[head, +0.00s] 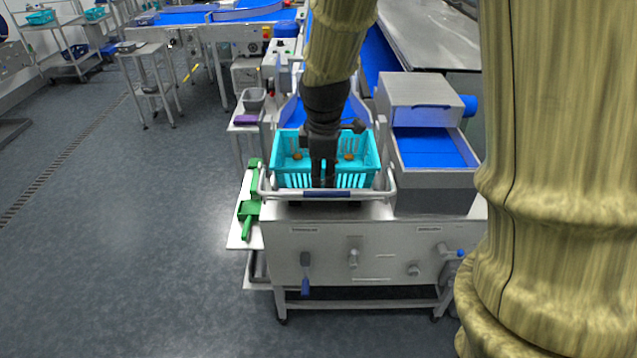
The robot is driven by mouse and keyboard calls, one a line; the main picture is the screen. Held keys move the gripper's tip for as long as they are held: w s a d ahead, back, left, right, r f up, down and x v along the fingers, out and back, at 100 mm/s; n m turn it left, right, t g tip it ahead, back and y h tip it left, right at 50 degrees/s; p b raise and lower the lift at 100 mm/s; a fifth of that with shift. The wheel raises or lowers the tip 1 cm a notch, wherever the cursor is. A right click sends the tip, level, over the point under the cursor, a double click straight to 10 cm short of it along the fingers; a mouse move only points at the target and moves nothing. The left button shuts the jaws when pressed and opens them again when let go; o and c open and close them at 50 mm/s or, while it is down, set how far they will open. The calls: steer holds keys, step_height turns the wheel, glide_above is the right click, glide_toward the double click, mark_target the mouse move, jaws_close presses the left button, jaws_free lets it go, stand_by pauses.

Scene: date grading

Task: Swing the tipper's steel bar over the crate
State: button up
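The turquoise crate (287,165) sits on the tipper (330,235), with a few small brown dates visible inside. The tipper's steel bar (275,194) runs across the crate's near side, with a dark grip section in its middle and ends bending up along both sides. My gripper (323,184) points down in front of the crate, its two dark fingers at the middle of the bar. The fingers look close together with a narrow gap. Whether they hold the bar or only stand beside it I cannot tell. My arm and gripper hide the crate's middle.
A grey housing with a blue-lined tray (433,180) stands right of the crate. Green tools (249,210) lie on a white side shelf (236,240) at left. Levers and knobs are on the tipper's front panel. Open floor lies to the left.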

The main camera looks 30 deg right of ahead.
mark_target(323, 193)
steer(key=shift+w+d+f+p, duration=0.25)
steer(key=shift+w+f+p, duration=0.15)
steer(key=shift+f, duration=0.95)
steer(key=shift+w+d+f+p, duration=0.25)
steer(key=shift+w+f+p, duration=0.15)
steer(key=shift+f, duration=0.9)
steer(key=shift+w+d+f+p, duration=0.3)
steer(key=shift+w+f, duration=0.1)
steer(key=shift+f, duration=0.95)
jaws_close()
